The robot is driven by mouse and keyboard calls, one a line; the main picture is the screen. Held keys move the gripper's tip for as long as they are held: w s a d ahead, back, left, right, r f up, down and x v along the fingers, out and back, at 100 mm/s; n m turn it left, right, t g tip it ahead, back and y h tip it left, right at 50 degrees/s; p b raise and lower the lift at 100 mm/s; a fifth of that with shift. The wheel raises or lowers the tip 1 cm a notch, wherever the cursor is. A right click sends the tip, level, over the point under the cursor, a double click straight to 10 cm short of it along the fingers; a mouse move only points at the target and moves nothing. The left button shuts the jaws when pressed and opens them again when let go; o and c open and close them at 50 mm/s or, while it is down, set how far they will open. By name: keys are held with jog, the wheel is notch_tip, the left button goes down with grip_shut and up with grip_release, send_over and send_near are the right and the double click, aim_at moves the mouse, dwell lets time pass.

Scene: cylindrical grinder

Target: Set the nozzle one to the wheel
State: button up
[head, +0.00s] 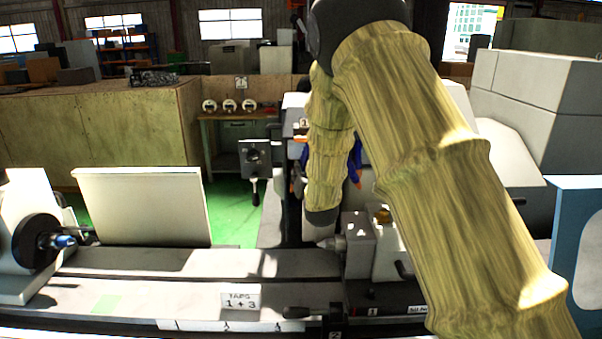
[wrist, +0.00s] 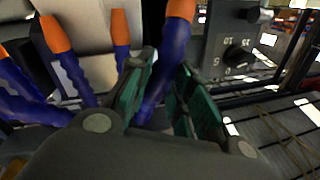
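Several blue segmented coolant hoses with orange nozzle tips stand in the wrist view. One hose (wrist: 172,55) rises between the fingers of my gripper (wrist: 168,75). The green-padded fingers are apart on either side of it, and I see no clear squeeze. Two other hoses (wrist: 65,55) (wrist: 121,40) stand to the left, outside the fingers. No number on any nozzle is readable. In the head view a bit of blue hose (head: 355,160) shows beside my arm, which hides my gripper and most of the nozzles. I cannot pick out the wheel for certain.
A dial box (wrist: 235,40) stands right of the gripper in the wrist view. A pale panel (head: 142,207) stands at left behind the bed. The bed's left-middle top is mostly clear.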

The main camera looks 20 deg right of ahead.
jog(key=shift+w+a+f, duration=0.25)
jog(key=shift+w+f, duration=0.45)
jog(key=shift+w, duration=0.15)
grip_shut()
jog(key=shift+d, duration=0.1)
jog(key=shift+s+d+f+n+b, duration=0.25)
jog(key=shift+f+n+b, duration=0.2)
jog(key=shift+b, duration=0.45)
jog(key=shift+s+d+n+g+b, duration=0.2)
jog(key=shift+d+n+g+b, duration=0.05)
jog(key=shift+d+n+b, duration=0.55)
jog(key=shift+s+d+n+g+b, duration=0.15)
jog(key=shift+d+n+g+b, duration=0.1)
jog(key=shift+d+n+b, duration=0.5)
jog(key=shift+a, duration=0.1)
